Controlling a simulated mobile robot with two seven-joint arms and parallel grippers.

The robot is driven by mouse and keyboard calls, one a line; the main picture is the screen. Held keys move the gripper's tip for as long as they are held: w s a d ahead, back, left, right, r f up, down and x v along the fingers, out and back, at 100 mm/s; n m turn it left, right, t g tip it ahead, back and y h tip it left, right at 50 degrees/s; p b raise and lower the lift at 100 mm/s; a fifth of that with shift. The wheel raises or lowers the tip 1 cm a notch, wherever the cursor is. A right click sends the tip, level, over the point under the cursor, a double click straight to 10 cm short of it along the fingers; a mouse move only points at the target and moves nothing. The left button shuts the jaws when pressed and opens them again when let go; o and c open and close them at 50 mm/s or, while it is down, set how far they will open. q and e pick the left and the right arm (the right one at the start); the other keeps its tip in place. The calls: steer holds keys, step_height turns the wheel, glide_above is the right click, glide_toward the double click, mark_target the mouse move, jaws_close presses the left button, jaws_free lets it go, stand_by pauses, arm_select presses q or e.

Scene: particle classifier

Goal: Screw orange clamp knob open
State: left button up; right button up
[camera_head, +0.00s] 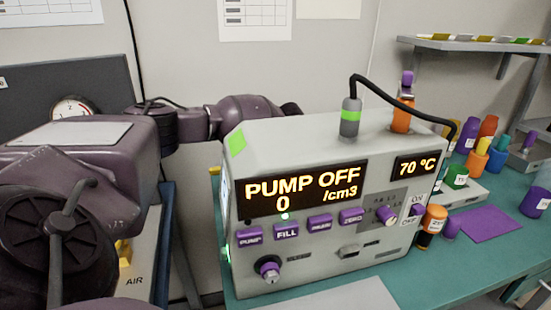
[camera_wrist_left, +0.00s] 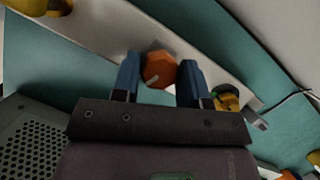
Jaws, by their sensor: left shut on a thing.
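The orange clamp knob (camera_wrist_left: 159,70) is in the left wrist view, a faceted orange piece with a pale line on its face. My left gripper (camera_wrist_left: 160,77) has its two blue fingers on either side of it and is shut on it. The knob sits at a pale bar or panel (camera_wrist_left: 205,55) over a teal surface. In the head view my left arm reaches from the left to behind the particle classifier (camera_head: 330,140), so the gripper and knob are hidden there. My right gripper is not in view.
The classifier stands on a teal bench (camera_head: 490,250), its display reading PUMP OFF. A yellow part (camera_wrist_left: 225,97) lies close right of my fingers in the wrist view. An orange-capped bottle (camera_head: 432,225) and several other bottles stand at right. A black cable (camera_head: 385,80) loops over the top.

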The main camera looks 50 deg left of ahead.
arm_select(q)
steer(key=shift+r+n+g+p, duration=0.3)
steer(key=shift+n+g+p, duration=0.15)
steer(key=shift+n, duration=0.45)
steer(key=shift+f+n+g, duration=0.1)
steer(key=shift+n+g, duration=0.15)
steer(key=shift+n, duration=0.45)
steer(key=shift+f+n+p, duration=0.15)
steer(key=shift+n+p, duration=0.15)
steer(key=o, duration=0.9)
steer(key=shift+o, duration=0.2)
